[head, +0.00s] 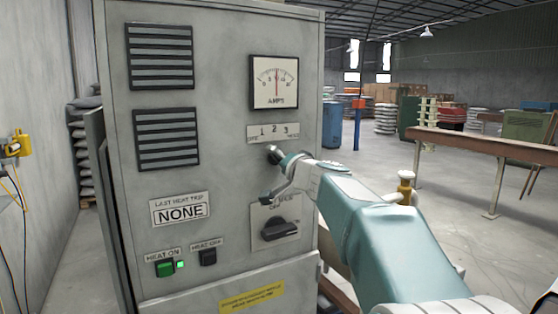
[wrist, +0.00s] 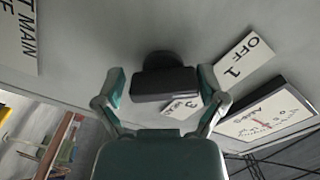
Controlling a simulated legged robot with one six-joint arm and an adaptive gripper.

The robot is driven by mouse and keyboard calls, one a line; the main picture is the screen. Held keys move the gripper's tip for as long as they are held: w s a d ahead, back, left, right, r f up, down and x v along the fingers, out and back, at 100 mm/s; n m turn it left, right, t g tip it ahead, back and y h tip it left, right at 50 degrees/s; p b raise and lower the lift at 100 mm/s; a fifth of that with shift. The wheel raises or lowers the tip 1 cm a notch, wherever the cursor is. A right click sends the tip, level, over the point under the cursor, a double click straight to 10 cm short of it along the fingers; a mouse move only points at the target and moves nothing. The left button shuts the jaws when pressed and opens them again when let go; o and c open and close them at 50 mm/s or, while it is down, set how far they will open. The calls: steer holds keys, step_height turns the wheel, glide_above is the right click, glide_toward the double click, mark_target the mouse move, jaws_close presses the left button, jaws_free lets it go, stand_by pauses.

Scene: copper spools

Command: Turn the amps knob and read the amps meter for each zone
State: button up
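The amps meter (head: 274,82) is a white dial in a black frame, high on the grey cabinet. Its red needle stands about upright near mid-scale; the scale numbers are too small to read surely. It also shows, tilted, in the wrist view (wrist: 267,111). Below it is a plate (head: 273,132) marked 1, 2, 3, with small words at its ends. The black amps knob (wrist: 165,84) is under the plate, mostly hidden by my gripper in the head view. My gripper (wrist: 162,88) is open, fingers either side of the knob, the left one apart; right contact is unclear.
A black rotary switch (head: 280,229) sits below my gripper on the cabinet. A brown bench (head: 480,147) stands right.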

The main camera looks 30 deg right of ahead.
stand_by(0.3)
steer(key=shift+s, duration=0.15)
steer(key=s, duration=1.1)
steer(key=shift+s+d, duration=0.2)
steer(key=shift+s, duration=0.15)
